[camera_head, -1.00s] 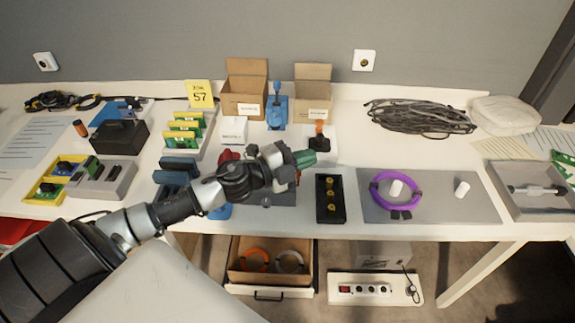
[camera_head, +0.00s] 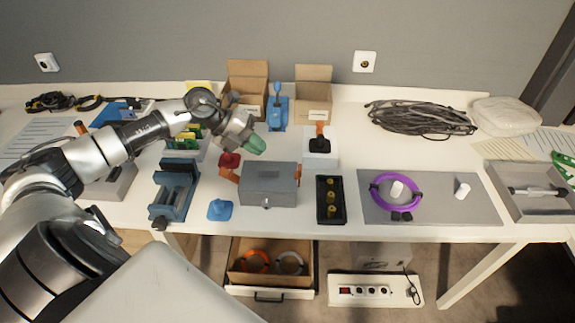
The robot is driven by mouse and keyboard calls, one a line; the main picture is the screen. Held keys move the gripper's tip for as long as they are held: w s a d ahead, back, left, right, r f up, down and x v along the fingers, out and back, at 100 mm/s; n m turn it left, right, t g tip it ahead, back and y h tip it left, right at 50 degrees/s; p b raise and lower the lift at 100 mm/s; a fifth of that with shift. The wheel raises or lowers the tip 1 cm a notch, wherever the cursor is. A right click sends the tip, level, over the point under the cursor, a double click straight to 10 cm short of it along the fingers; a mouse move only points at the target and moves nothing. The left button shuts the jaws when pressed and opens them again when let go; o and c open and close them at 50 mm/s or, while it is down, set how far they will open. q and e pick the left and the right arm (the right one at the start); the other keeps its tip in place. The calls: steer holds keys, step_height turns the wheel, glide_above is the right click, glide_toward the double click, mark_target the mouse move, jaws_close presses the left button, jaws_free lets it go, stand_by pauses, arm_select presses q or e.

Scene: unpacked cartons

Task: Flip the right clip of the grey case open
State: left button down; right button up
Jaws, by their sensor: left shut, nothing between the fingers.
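The grey case (camera_head: 268,186) stands shut on the table near the front edge, in the middle of the head view. An orange clip (camera_head: 229,175) sticks out from its left end. Only a small orange bit of the right clip (camera_head: 298,171) shows at the right end, and its position is hard to tell. My left gripper (camera_head: 256,145) has green fingertips and is shut and empty, above and behind the case, apart from it. My right gripper is not in view.
A blue vise (camera_head: 174,190) and a blue piece (camera_head: 220,209) lie left of the case. A black tray (camera_head: 330,211) with brass parts stands close to its right. Cartons (camera_head: 247,87) stand behind. An open drawer (camera_head: 271,290) is below the table edge.

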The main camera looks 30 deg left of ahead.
mark_target(300, 167)
arm_select(q)
steer(key=shift+d, duration=0.1)
steer(key=p+x, duration=0.1)
steer(key=x, duration=0.9)
steer(key=shift+r, duration=0.1)
steer(key=shift+d+r+p, duration=0.1)
steer(key=shift+r+p, duration=0.1)
steer(key=shift+p, duration=0.55)
steer(key=d+g+y+p, duration=0.1)
steer(key=y+p, duration=0.1)
steer(key=p, duration=0.1)
steer(key=w+d+r+g+y+p, duration=0.1)
steer(key=p, duration=0.2)
steer(key=shift+w+d+y+p, duration=0.1)
steer(key=shift+w+y+p, duration=0.15)
steer(key=shift+y+p, duration=0.15)
steer(key=g+y, duration=0.1)
steer(key=w+d+f+g+y+p, duration=0.1)
steer(key=shift+d+f+y, duration=0.1)
steer(key=shift+d+y, duration=0.2)
steer(key=shift+y, duration=0.1)
